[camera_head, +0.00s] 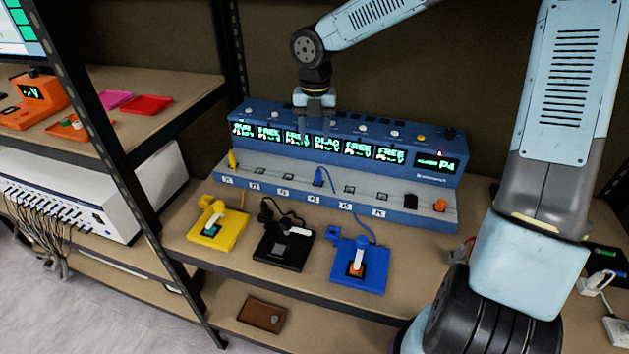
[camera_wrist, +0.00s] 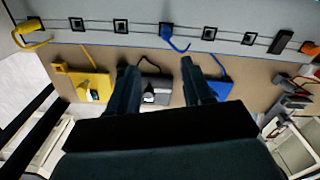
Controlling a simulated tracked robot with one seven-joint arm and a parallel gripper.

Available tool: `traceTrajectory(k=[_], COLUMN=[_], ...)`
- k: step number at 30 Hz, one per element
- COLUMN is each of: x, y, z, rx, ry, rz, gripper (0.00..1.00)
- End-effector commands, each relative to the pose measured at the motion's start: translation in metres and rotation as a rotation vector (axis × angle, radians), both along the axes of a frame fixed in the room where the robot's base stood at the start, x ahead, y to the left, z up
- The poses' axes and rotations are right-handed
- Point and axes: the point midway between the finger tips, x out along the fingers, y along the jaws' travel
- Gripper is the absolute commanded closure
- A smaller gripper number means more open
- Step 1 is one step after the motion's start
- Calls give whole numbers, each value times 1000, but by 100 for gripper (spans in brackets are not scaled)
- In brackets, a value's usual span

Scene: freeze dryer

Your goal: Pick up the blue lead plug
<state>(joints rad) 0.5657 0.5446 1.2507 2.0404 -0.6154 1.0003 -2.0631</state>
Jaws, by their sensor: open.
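The blue lead plug (camera_head: 319,177) stands in a socket on the sloped grey front of the blue instrument (camera_head: 420,180). Its blue lead runs down to the blue pad (camera_head: 345,280) on the shelf. In the wrist view the blue plug (camera_wrist: 167,32) is at the top middle, beyond my fingertips. My gripper (camera_head: 316,122) is in front of the lit displays, above the plug and apart from it. In the wrist view my gripper (camera_wrist: 158,66) has its two fingers spread, with nothing held between them.
A yellow plug (camera_head: 233,159) sits at the strip's left end and an orange one (camera_head: 440,205) at its right. Yellow (camera_head: 225,235) and black (camera_head: 283,250) pads with leads stand left of the blue pad. A metal rack post (camera_head: 110,150) rises at left.

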Motion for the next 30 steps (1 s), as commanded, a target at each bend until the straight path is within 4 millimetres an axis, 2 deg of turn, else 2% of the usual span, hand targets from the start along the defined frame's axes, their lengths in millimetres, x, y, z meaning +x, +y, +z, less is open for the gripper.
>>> traceTrajectory(k=[1, 5, 18, 26, 30], x=[1, 2, 2, 2, 2], y=[-8, -15, -15, -15, -15], z=[0, -5, -73, -89, -104], rx=[-4, -10, -10, -9, -10], ry=[0, 2, 4, 2, 5], rz=[-5, -3, -3, -4, -3], gripper=[50, 50, 50, 50, 50])
